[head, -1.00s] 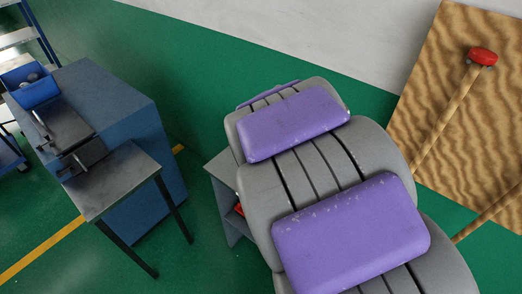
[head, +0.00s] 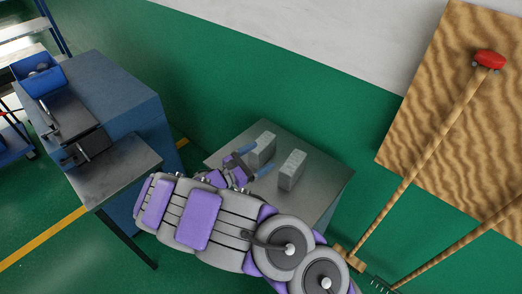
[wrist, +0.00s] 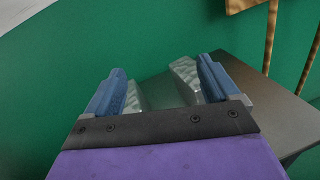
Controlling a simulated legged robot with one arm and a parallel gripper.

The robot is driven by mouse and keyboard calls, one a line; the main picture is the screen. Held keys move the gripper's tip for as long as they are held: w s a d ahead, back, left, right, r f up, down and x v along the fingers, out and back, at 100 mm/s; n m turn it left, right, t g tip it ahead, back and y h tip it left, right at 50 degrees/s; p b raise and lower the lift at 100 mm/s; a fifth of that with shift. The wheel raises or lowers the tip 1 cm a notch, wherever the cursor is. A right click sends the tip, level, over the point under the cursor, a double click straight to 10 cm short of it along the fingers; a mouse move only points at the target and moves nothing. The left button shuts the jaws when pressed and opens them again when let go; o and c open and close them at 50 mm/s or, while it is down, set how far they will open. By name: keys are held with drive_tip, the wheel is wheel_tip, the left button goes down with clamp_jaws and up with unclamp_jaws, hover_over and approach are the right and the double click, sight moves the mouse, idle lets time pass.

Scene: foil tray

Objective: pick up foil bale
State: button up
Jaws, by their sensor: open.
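Two silvery, crinkled foil bales stand on a grey metal table in the head view, one at the left (head: 263,147) and one at the right (head: 291,170). My gripper (head: 259,158) is open, its two blue fingers reaching toward the bales from the lower left. In the wrist view, my gripper (wrist: 161,68) has its fingers spread wide. One bale (wrist: 134,98) shows beside the left finger, and the other (wrist: 184,72) beside the right finger, both partly hidden. Nothing is clearly held, and I cannot tell whether the fingers touch either bale.
The grey table (head: 328,174) has bare top to the right of the bales. A blue cabinet (head: 125,88) with a blue bin (head: 38,76) and a vise stands at the left.

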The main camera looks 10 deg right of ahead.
drive_tip(key=w+a+f+n+t+y, duration=0.1)
drive_tip(key=a+f+n+t+y, duration=0.3)
drive_tip(key=a+f, duration=0.45)
drive_tip(key=n+h+b, duration=0.1)
drive_tip(key=b, duration=0.2)
approach(260, 143)
drive_tip(key=x, duration=0.4)
drive_tip(key=shift+s+d+f, duration=0.15)
drive_tip(key=shift+d+f, duration=0.15)
drive_tip(key=shift+d, duration=0.2)
drive_tip(key=x, duration=0.1)
drive_tip(key=b+x, duration=0.1)
drive_tip(key=x, duration=0.2)
drive_tip(key=shift+w+a+f+b, duration=0.1)
drive_tip(key=shift+w+b, duration=0.3)
drive_tip(key=shift+w, duration=0.05)
drive_tip(key=shift+w+d, duration=0.3)
drive_tip(key=c, duration=1.3)
drive_tip(key=shift+o, duration=0.2)
drive_tip(key=shift+r, duration=0.2)
